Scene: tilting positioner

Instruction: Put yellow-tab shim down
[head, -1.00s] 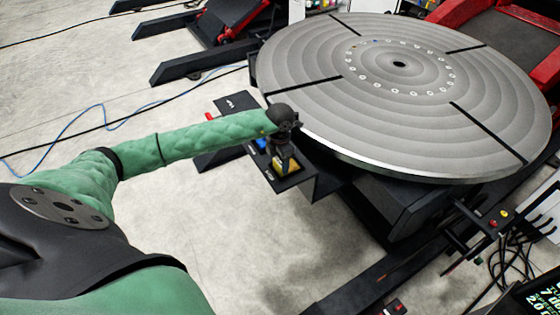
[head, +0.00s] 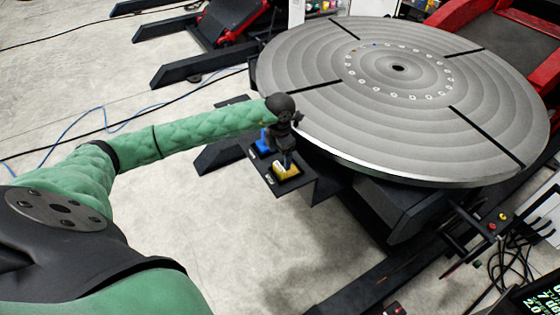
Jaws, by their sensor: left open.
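The yellow-tab shim (head: 287,171) lies on the near end of a black shelf (head: 303,185) beside the round table; its yellow part shows. My left gripper (head: 287,160) is just above it, pointing down and open. Whether the fingertips still touch the shim is too small to tell. A blue-tabbed piece (head: 262,146) sits on the shelf just left of the gripper, partly hidden by it. My right gripper is out of the picture.
The large grey round table (head: 400,110), with black slots and a ring of small holes, rises close to the right of the shelf. A black frame with red and yellow buttons (head: 497,220) stands at the lower right. The floor to the left is mostly clear, crossed by cables.

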